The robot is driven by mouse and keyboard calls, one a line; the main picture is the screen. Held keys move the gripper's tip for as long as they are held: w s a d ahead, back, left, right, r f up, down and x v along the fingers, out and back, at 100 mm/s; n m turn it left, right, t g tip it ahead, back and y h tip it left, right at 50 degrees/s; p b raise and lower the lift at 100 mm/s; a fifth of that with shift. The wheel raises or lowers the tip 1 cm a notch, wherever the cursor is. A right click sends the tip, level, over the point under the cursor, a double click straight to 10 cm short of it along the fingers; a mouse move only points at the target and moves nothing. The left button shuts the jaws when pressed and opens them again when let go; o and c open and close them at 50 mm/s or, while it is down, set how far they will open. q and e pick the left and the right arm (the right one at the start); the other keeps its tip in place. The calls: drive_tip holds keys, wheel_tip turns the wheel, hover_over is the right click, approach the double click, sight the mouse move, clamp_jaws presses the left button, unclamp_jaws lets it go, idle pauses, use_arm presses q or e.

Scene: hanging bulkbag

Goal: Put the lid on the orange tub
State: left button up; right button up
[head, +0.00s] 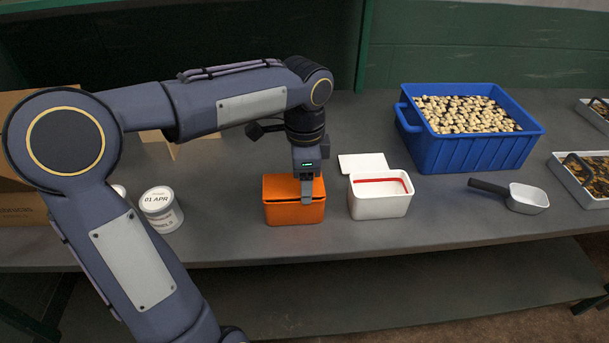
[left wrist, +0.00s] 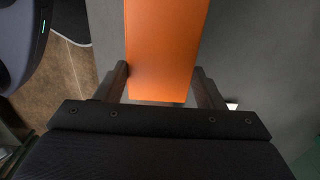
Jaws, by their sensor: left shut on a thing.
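The orange tub (head: 285,215) stands on the grey bench, left of a white tub (head: 380,207). Its orange lid (head: 279,187) is at the tub's top, with a dark line between lid and tub front; I cannot tell whether it is fully seated. My left gripper (head: 306,190) comes down from above at the tub's right part. In the left wrist view, my left gripper (left wrist: 160,85) has its fingers on both sides of the orange lid (left wrist: 162,50), shut on it. The fingers hide part of the tub's front. My right gripper is not in view.
A white lid (head: 362,162) lies behind the white tub. A blue crate (head: 470,155) of pale pieces stands at the right, with a scoop (head: 527,198) before it. A labelled white jar (head: 160,210) and cardboard boxes (head: 25,205) are at the left.

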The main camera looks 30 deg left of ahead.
use_arm(q)
drive_tip(key=shift+s+f, duration=0.15)
drive_tip(key=shift+f, duration=0.2)
drive_tip(key=o, duration=1.3)
drive_tip(key=shift+r+p, duration=0.65)
drive_tip(key=shift+r, duration=0.1)
drive_tip(key=shift+r+p, duration=2.8)
drive_tip(key=shift+r, duration=0.15)
